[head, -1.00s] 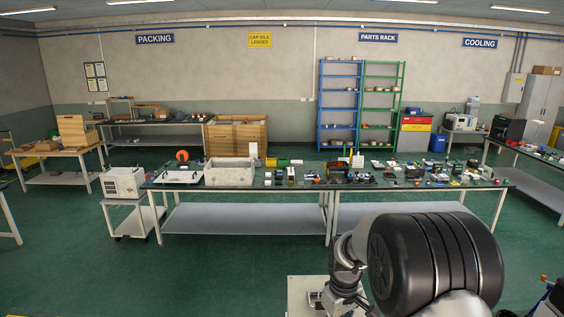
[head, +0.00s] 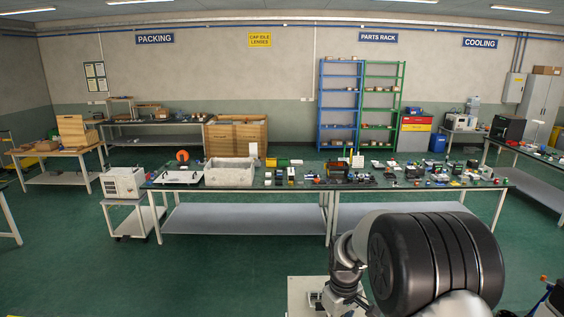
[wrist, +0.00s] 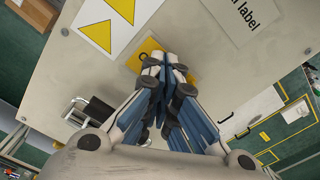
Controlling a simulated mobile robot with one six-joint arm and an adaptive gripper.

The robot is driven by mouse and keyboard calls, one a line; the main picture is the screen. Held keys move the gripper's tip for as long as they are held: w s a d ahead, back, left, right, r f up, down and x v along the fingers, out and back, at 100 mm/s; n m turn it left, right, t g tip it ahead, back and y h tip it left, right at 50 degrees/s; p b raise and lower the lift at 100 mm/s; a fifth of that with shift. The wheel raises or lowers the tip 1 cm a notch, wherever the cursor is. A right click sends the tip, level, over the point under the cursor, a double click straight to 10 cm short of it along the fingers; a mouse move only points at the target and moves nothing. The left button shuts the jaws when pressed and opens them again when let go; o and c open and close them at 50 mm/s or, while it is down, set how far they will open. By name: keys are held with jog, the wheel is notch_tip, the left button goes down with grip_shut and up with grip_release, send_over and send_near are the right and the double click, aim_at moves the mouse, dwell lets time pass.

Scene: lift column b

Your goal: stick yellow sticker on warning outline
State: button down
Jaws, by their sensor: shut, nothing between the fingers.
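In the wrist view, my gripper (wrist: 166,64) is shut and empty, with its fingertips over a cream panel (wrist: 205,75). A yellow patch (wrist: 147,47) on the panel lies right behind the fingertips and is partly hidden by them. I cannot tell whether it is a sticker or the warning outline, nor whether the fingertips touch it. A white sheet (wrist: 88,16) with yellow triangles (wrist: 97,37) lies at the upper left, apart from the fingers. The head view does not show the fingertips.
Printed text ending in "label" (wrist: 240,12) is on the panel at upper right. A dark and silver fitting (wrist: 90,110) is left of the fingers. In the head view, a long bench (head: 290,186) with many small objects stands ahead, with open green floor (head: 220,265) before it.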

jog(key=shift+r+p, duration=1.55)
jog(key=shift+r, duration=1.3)
jog(key=shift+f, duration=0.1)
